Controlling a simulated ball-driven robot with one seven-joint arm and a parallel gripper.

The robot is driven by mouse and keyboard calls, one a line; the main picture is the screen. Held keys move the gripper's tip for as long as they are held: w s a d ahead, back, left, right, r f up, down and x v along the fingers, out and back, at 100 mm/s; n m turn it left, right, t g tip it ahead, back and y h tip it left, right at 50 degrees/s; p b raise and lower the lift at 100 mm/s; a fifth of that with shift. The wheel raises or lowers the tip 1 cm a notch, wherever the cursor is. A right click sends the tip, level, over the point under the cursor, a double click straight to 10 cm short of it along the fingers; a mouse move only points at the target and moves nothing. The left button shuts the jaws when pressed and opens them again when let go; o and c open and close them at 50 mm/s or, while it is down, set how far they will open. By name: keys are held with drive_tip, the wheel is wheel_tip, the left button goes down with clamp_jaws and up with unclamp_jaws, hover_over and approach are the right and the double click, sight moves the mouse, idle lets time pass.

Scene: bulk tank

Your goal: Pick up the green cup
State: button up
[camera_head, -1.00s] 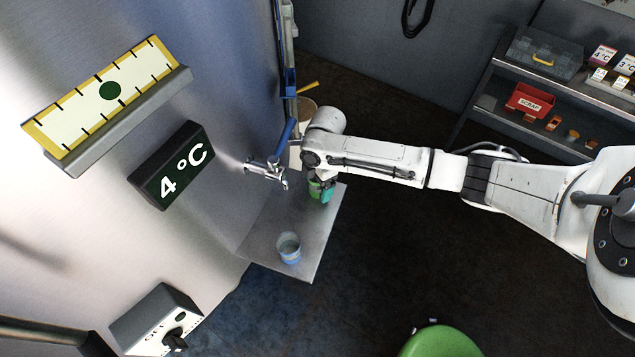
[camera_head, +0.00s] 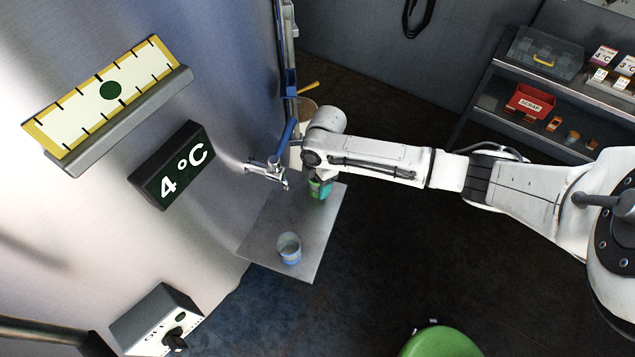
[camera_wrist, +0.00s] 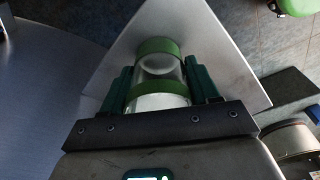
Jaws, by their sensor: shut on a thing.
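The green cup (camera_head: 316,190) is at the back of the small metal shelf (camera_head: 318,248), below and right of the tap. In the wrist view the cup (camera_wrist: 158,47) is clear with green bands, and it stands between the two dark green fingers. My gripper (camera_head: 321,187) is shut on the cup from above. In the wrist view my gripper (camera_wrist: 160,85) has a finger on each side of it. I cannot tell whether the cup's base touches the shelf.
A blue-banded clear cup (camera_head: 289,248) stands near the shelf's front. The tap (camera_head: 268,170) juts from the steel tank (camera_head: 225,60) close to my gripper. A green round seat (camera_head: 440,342) is at the bottom. Dark floor lies right of the shelf.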

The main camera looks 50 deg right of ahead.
drive_tip(key=shift+r, duration=0.55)
drive_tip(key=s+a+r+b, duration=0.2)
drive_tip(key=s+a+r, duration=0.6)
drive_tip(key=s+r, duration=0.3)
drive_tip(key=shift+a+r, duration=0.35)
drive_tip(key=shift+a, duration=0.05)
